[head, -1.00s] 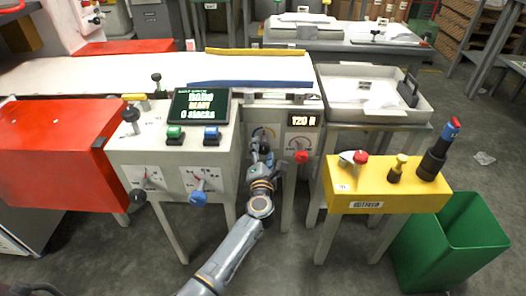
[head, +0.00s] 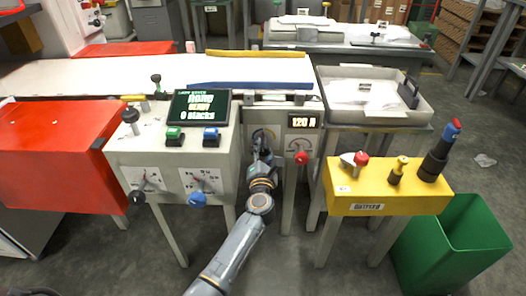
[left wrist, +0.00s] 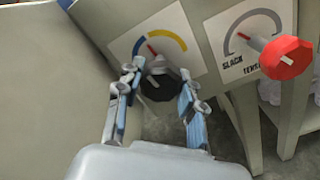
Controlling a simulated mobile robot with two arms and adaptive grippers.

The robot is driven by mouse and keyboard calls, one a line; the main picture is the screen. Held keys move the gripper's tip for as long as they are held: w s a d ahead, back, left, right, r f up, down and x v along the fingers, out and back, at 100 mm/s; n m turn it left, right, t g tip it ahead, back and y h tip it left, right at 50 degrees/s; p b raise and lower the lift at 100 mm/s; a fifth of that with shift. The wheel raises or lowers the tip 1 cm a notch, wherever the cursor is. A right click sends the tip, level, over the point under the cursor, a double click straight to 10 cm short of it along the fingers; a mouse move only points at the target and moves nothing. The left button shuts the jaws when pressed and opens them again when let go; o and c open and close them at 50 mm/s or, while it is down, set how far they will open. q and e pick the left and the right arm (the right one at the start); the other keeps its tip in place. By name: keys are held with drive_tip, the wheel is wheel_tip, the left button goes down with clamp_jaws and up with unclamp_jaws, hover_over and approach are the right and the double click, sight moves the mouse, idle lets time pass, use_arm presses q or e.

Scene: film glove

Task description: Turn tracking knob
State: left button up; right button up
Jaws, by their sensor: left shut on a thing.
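The black knob (left wrist: 160,86) sits on a white plate below a yellow and blue dial (left wrist: 153,46) with a red pointer, tilted left of straight up. I take it for the tracking knob; no label on it is readable. My left gripper (left wrist: 157,92) has its fingers on both sides of this knob and is shut on it. In the head view the left gripper (head: 260,150) is at the machine's front panel, hiding the knob and part of the dial. My right gripper is not in view.
A red knob (head: 301,158) marked slack and tension is just right of my gripper. A blue knob (head: 197,199) and a black knob (head: 136,197) are on the control box (head: 173,145) at left. A yellow stand (head: 387,196) is at right.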

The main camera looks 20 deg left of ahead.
use_arm(q)
drive_tip(key=shift+n, duration=1.1)
drive_tip(key=o, duration=1.2)
